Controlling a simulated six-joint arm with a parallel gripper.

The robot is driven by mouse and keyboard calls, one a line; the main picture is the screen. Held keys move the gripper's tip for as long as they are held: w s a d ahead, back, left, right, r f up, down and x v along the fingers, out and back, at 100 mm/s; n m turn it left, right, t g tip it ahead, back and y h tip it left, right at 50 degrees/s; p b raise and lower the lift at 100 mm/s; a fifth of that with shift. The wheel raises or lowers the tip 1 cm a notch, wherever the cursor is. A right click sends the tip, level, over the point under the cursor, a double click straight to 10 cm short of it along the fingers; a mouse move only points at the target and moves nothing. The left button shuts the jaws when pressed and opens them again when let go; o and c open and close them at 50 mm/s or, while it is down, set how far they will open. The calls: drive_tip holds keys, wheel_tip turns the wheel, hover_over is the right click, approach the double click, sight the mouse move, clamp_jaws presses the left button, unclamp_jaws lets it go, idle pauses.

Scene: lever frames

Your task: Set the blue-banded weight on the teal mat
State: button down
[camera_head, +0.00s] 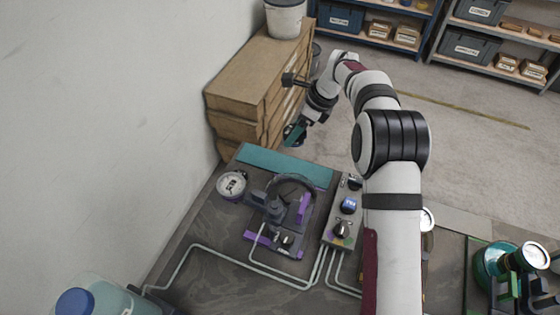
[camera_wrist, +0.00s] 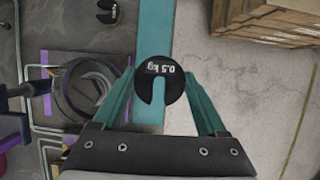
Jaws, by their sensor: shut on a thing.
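My gripper (camera_wrist: 160,76) has its teal fingers shut on a dark slotted disc weight (camera_wrist: 160,88) marked 0.5 kg. No blue band shows on the weight from here. In the head view my gripper (camera_head: 294,133) hangs in the air near the far edge of the teal mat, and the weight is hard to make out there. The teal mat (camera_head: 285,165) is a bare strip along the bench's far edge. In the wrist view the teal mat (camera_wrist: 152,32) runs behind the weight, which overlaps its line. The height above the mat is unclear.
A lever fixture (camera_head: 275,212) with purple parts stands just in front of the mat. A knob panel (camera_head: 343,212) is right of it. A round pale-rimmed thing (camera_head: 232,184) lies left of the mat. Wooden crates (camera_head: 250,90) stand beyond the bench.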

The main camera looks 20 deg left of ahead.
hover_over(253, 155)
drive_tip(key=d, duration=0.1)
wheel_tip(253, 155, down, 7)
drive_tip(key=shift+d+r, duration=0.1)
drive_tip(key=shift+d, duration=0.05)
drive_tip(key=shift+f, duration=1.95)
unclamp_jaws()
drive_tip(key=shift+f, duration=0.1)
drive_tip(key=s+d+r+n, duration=0.1)
drive_tip(key=d+r, duration=0.6)
drive_tip(key=r, duration=0.2)
drive_tip(key=s+d+r+n, duration=0.1)
drive_tip(key=s+d+r, duration=0.1)
drive_tip(key=d+r, duration=0.6)
drive_tip(key=s+d+r+n+h, duration=0.2)
drive_tip(key=s+d+r+n, duration=0.3)
drive_tip(key=s+d+r, duration=0.5)
drive_tip(key=s+d+f+n, duration=0.2)
drive_tip(key=s+d+f, duration=0.1)
drive_tip(key=s, duration=0.8)
drive_tip(key=s+d+f+n, duration=0.3)
drive_tip(key=s+d, duration=0.3)
drive_tip(key=s, duration=0.4)
drive_tip(key=shift+s+d+h, duration=0.25)
drive_tip(key=shift+s+h, duration=0.15)
